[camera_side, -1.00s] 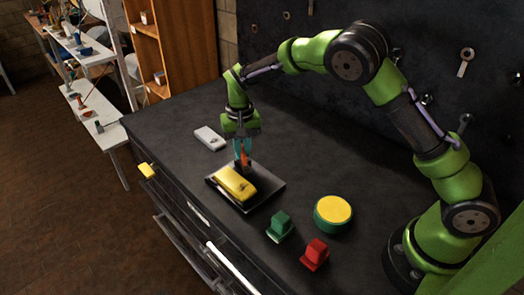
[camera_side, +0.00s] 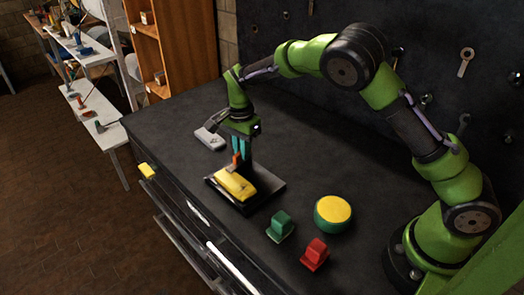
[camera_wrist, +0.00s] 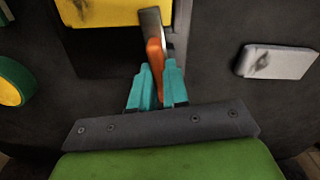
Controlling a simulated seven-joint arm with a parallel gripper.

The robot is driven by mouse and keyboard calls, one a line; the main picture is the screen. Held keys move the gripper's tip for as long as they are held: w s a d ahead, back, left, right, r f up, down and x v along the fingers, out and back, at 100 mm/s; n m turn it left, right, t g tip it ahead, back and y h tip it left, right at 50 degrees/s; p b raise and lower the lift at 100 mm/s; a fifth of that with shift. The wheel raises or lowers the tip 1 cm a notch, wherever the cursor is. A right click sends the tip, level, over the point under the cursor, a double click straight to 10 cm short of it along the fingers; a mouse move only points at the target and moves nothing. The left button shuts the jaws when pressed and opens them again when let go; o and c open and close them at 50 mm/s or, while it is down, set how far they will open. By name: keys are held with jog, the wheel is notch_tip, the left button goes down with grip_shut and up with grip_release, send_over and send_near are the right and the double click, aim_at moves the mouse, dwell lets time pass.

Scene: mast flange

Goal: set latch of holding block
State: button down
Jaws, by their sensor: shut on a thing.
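The holding block (camera_side: 271,192) is a dark block on the bench top, with a yellow piece (camera_side: 233,185) lying in it. The yellow piece also shows at the top of the wrist view (camera_wrist: 100,12). The orange latch (camera_wrist: 155,58) stands at the end of the yellow piece, beside a grey metal plate (camera_wrist: 150,20). It shows small in the side view (camera_side: 236,161). My gripper (camera_side: 239,150) has its teal fingers shut on the orange latch; the fingertips hide part of it in the wrist view (camera_wrist: 160,75).
A light grey piece (camera_side: 209,139) lies behind my gripper. A green block (camera_side: 280,226), a red block (camera_side: 315,254) and a round green part with a yellow top (camera_side: 333,212) stand to the right.

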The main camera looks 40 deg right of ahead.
jog(key=shift+f+m, duration=0.25)
jog(key=shift+m, duration=0.75)
jog(key=c, duration=1.1)
grip_release()
jog(key=shift+r, duration=0.1)
jog(key=shift+r, duration=0.15)
notch_tip(320, 180, up, 17)
jog(key=shift+f, duration=0.2)
